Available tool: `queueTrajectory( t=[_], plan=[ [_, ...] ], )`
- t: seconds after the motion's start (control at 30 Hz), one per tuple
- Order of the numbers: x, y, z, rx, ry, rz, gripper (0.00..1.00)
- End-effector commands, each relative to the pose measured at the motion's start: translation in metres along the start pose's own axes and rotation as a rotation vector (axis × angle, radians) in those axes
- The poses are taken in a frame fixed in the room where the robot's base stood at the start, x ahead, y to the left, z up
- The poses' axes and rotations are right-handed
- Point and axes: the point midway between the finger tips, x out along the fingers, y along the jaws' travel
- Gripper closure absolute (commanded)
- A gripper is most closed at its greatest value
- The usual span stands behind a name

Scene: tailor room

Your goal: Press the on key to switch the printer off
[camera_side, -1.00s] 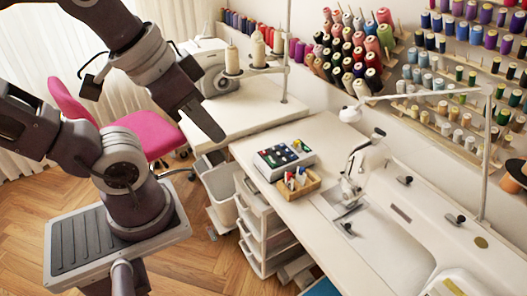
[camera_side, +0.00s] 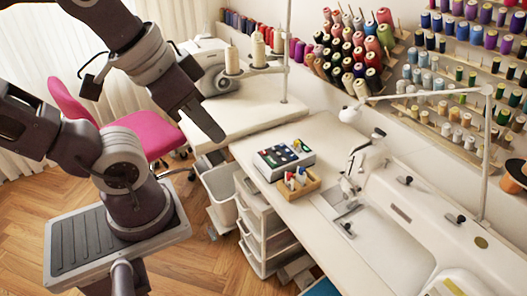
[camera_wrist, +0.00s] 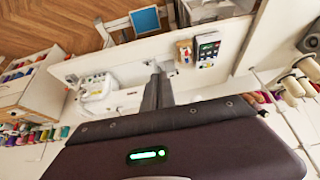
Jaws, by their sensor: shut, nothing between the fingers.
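The likely printer is a small light-grey box (camera_side: 284,158) with a dark top panel and several coloured spots, lying on the white sewing table. In the wrist view the same box (camera_wrist: 208,49) shows a green-lit display and rows of small keys. Which key is the on key is too small to tell. My gripper (camera_side: 218,136) is shut and empty, pointing down, above and to the left of the box in the side view. In the wrist view my gripper (camera_wrist: 156,72) is apart from the box, which lies to its right and higher in the picture.
A wooden tray (camera_side: 300,189) with small spools sits against the box. A sewing machine (camera_side: 362,165) stands to the right. A cone-thread machine (camera_side: 212,68) is on the back table. Thread racks (camera_side: 462,98) line the wall. White drawers (camera_side: 265,235) stand below the table.

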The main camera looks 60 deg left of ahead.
Motion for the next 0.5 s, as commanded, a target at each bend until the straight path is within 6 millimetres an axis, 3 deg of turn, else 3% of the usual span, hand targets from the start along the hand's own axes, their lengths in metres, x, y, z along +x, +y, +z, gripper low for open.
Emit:
queueTrajectory(
  t=[0.27,0.37,0.5],
  plan=[
    [0.001,-0.002,-0.002,0.002,0.001,-0.007,1.0],
    [0.01,-0.013,-0.018,0.018,0.007,-0.049,1.0],
    [0.038,-0.05,-0.06,0.091,0.021,-0.163,1.0]
  ],
)
